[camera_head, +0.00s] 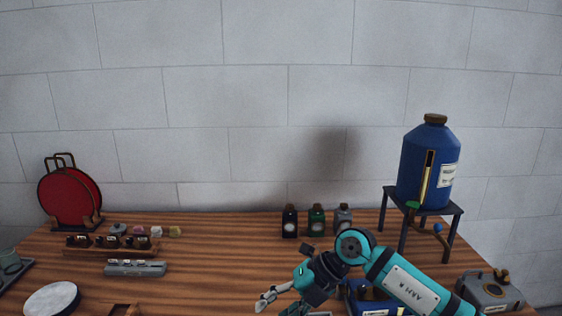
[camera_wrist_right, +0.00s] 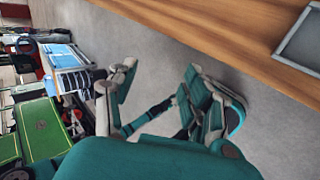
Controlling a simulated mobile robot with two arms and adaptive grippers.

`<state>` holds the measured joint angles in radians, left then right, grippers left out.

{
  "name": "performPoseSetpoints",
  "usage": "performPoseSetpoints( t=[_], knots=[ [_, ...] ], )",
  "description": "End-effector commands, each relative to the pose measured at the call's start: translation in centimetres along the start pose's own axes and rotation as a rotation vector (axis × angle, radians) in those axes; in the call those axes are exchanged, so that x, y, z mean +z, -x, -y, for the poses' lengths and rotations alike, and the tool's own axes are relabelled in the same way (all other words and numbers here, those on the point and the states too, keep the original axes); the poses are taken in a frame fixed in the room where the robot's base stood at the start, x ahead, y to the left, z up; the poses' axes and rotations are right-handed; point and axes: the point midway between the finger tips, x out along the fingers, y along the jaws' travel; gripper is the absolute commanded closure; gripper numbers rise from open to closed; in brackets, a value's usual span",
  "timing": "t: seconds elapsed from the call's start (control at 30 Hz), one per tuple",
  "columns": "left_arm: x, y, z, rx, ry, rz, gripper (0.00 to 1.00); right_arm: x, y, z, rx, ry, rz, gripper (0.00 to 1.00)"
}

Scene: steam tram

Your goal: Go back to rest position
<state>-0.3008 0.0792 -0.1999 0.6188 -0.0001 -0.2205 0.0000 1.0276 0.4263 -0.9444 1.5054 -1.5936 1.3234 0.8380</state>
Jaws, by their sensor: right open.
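My right arm comes in from the lower right of the head view, teal and dark grey. Its gripper (camera_head: 272,298) is low in the picture, in front of the wooden table's middle, and partly cut off by the bottom edge. In the right wrist view the right gripper (camera_wrist_right: 158,100) has its two fingers wide apart, with only grey floor and a dark bar showing between them. It holds nothing. My left gripper is not in view.
The wooden table (camera_head: 225,260) holds three small bottles (camera_head: 316,221), a blue tank (camera_head: 428,170) on a stand, red discs (camera_head: 70,195) and a grey box (camera_head: 489,290). A green box (camera_wrist_right: 42,135) stands beyond the gripper in the wrist view.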

Motion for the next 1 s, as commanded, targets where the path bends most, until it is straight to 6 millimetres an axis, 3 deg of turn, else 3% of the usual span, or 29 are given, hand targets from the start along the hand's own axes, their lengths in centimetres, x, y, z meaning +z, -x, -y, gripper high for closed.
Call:
performPoseSetpoints(
  t=[0.03, 0.1, 0.2, 0.3, 0.37, 0.47, 0.5, 0.57, 0.67, 0.8, 0.9, 1.0],
  knots=[
    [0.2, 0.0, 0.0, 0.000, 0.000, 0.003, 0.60, -1.4, -1.4, -2.2, 0.136, 0.006, -0.016, 0.50],
    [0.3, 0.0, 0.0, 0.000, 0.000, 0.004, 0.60, -3.1, -2.1, -6.3, 0.382, -0.003, -0.009, 0.50],
    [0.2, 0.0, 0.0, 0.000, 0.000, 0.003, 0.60, -4.3, -0.3, -11.4, 0.761, -0.088, 0.050, 0.50],
    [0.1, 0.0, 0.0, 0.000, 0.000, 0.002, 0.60, -3.6, 3.6, -13.4, 1.092, -0.254, 0.164, 0.50],
    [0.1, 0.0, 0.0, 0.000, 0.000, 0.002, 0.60, -2.6, 6.2, -12.8, 1.257, -0.392, 0.252, 0.50],
    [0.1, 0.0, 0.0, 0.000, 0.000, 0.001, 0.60, -0.6, 9.8, -8.8, 1.460, -0.676, 0.429, 0.50],
    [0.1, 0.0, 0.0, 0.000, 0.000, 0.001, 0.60, 0.1, 10.7, -6.3, 1.512, -0.807, 0.507, 0.50],
    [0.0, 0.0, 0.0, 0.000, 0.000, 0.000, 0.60, 0.6, 11.4, -1.9, 1.557, -1.015, 0.623, 0.50],
    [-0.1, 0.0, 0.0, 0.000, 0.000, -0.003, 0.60, -0.1, 11.0, 5.8, 1.541, -1.350, 0.795, 0.50],
    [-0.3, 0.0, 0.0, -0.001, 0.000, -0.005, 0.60, -4.0, 8.3, 15.3, 1.378, -1.782, 0.975, 0.50],
    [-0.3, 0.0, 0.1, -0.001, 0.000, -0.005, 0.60, -8.4, 6.0, 20.5, 1.196, -2.043, 1.055, 0.50],
    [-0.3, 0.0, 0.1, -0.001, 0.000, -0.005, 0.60, -12.6, 4.1, 23.6, 1.023, -2.227, 1.091, 0.50]
  ],
)
